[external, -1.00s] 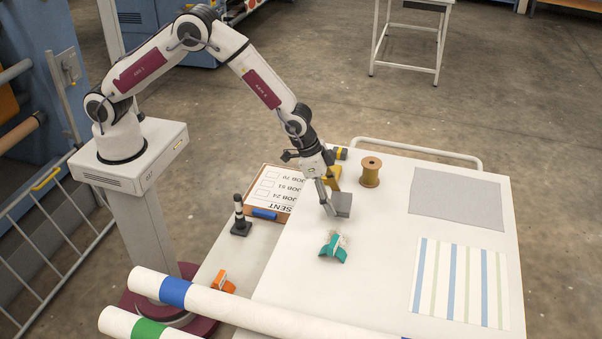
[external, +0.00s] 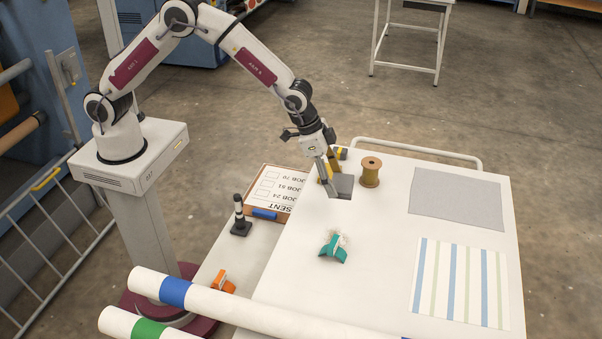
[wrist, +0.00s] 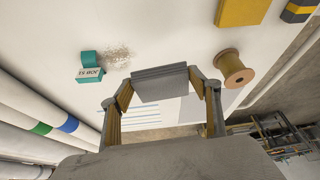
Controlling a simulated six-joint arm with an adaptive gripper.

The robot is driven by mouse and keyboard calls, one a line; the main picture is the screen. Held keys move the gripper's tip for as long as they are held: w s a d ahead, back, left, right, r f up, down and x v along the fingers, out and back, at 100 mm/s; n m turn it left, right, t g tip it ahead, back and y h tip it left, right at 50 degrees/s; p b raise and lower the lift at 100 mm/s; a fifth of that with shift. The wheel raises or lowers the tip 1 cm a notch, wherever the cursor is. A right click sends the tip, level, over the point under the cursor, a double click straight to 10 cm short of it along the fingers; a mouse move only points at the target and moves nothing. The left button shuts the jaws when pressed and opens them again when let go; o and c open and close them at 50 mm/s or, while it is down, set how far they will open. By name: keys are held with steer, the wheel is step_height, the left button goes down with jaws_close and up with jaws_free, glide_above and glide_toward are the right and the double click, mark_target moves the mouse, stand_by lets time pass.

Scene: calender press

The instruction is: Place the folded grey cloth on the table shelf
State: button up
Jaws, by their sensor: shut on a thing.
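The folded grey cloth (external: 343,185) is held in my gripper (external: 332,188), above the white table top (external: 290,262) and left of the thread spool. In the wrist view the cloth (wrist: 160,83) shows as a flat, layered block between the two fingertips of my gripper (wrist: 160,90), which press on its sides. Part of the cloth is hidden behind a finger in the external view. A lower surface (external: 232,277) shows along the table's left side; I cannot tell if it is the shelf.
The wooden spool (external: 370,172) stands close right of the cloth. A teal tagged item (external: 333,248) lies in front, with a pale patch beside it. A flat grey sheet (external: 456,200) and a striped sheet (external: 461,283) lie right.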

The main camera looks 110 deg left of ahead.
steer(key=shift+s, duration=0.1)
stand_by(0.3)
steer(key=s, duration=0.1)
steer(key=m, duration=0.2)
glide_above(269, 239)
step_height(269, 239, down, 15)
steer(key=shift+r+h, duration=0.15)
steer(key=shift+h, duration=0.25)
stand_by(1.1)
stand_by(0.5)
steer(key=shift+f, duration=2.2)
steer(key=shift+f, duration=0.1)
